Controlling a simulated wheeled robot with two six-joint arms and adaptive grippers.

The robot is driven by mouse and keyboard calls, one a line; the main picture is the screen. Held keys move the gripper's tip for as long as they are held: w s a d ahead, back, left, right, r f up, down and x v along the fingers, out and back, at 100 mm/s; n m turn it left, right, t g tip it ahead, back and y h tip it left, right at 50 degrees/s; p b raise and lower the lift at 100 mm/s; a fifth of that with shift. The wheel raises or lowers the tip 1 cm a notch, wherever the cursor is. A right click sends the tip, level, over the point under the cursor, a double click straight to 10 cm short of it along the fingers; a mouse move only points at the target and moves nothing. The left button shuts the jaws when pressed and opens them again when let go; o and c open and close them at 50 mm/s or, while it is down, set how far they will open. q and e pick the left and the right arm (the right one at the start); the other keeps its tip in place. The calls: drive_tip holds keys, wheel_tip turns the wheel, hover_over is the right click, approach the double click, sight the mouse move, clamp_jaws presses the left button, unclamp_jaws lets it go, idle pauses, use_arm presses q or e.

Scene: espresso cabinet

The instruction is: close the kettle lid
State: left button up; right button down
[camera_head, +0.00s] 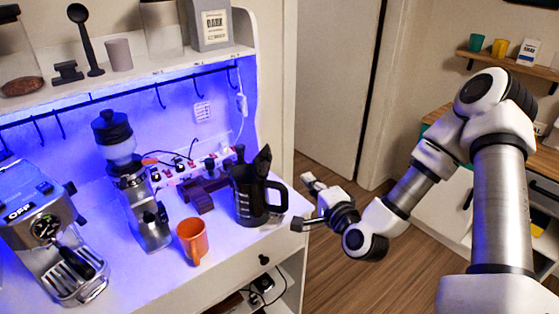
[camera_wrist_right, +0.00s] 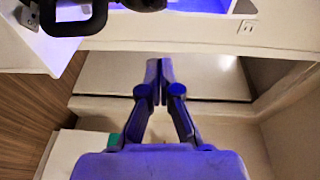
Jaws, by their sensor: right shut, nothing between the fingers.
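The dark kettle (camera_head: 247,200) stands on the right part of the lit counter, its black handle facing right. Its black lid (camera_head: 262,160) is raised, pointing up above the rim. My right gripper (camera_head: 299,224) is to the right of the kettle, near the counter's edge, apart from the handle. In the wrist view its two fingers (camera_wrist_right: 160,68) are together with nothing between them. The black kettle handle (camera_wrist_right: 75,25) shows at the top left of the wrist view, clear of the fingers. My left gripper is in neither view.
An orange cup (camera_head: 193,242) stands left of the kettle, with a grinder (camera_head: 145,205) and an espresso machine (camera_head: 42,232) farther left. Cables and a power strip lie behind. A shelf (camera_head: 140,72) overhangs the counter. The floor to the right is open.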

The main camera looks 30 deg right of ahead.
sight(266, 161)
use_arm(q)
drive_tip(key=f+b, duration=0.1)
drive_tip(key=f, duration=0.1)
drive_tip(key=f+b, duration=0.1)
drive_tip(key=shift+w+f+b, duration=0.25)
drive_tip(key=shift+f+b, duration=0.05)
use_arm(e)
drive_tip(key=w+a+f, duration=0.1)
drive_tip(key=w, duration=1.1)
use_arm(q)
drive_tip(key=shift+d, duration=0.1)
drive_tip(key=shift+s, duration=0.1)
